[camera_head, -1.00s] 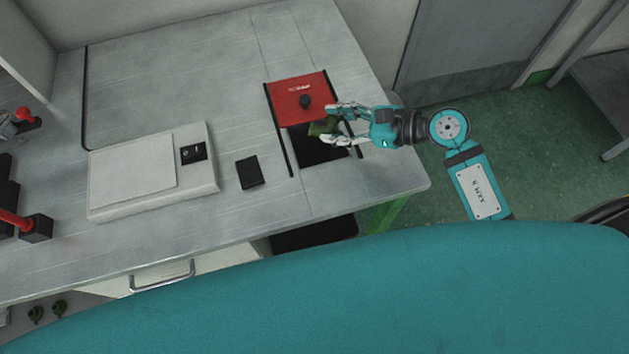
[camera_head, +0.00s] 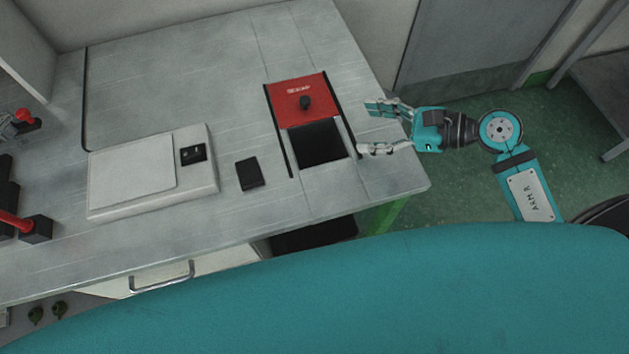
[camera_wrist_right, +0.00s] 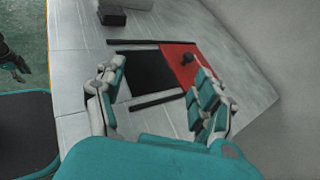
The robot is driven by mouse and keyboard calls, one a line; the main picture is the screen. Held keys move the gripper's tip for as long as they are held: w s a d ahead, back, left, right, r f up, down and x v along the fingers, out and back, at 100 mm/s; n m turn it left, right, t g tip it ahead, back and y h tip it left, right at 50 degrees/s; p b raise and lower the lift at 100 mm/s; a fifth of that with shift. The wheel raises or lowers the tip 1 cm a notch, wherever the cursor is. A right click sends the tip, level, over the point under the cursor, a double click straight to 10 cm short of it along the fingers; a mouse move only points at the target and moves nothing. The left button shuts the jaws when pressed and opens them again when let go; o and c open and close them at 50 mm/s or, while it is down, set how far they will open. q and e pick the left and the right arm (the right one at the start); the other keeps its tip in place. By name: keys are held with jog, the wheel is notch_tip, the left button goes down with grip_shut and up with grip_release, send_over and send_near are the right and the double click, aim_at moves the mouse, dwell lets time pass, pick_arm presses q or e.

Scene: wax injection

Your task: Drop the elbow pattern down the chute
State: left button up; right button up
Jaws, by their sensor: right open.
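The chute's dark square opening (camera_head: 319,142) lies in the tabletop between two black rails, with its red cover (camera_head: 297,97) and black knob at the back. The opening also shows in the right wrist view (camera_wrist_right: 152,75). The elbow pattern that was in my right gripper is not in view now; the opening is too dark to see into. My right gripper (camera_head: 378,129) is open and empty, just right of the opening above the table's right part. Its spread fingers frame the chute in the wrist view. Part of what looks like my left gripper (camera_wrist_right: 14,62) shows at that view's left edge.
A pale flat box (camera_head: 205,180) with a dark switch and a small black block (camera_head: 249,173) stand left of the chute. Red-handled devices (camera_head: 18,222) are at the far left. Two small dark green pieces (camera_head: 48,310) show low at left. The table's right corner is bare.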

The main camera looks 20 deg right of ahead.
jog(key=shift+v, duration=2.15)
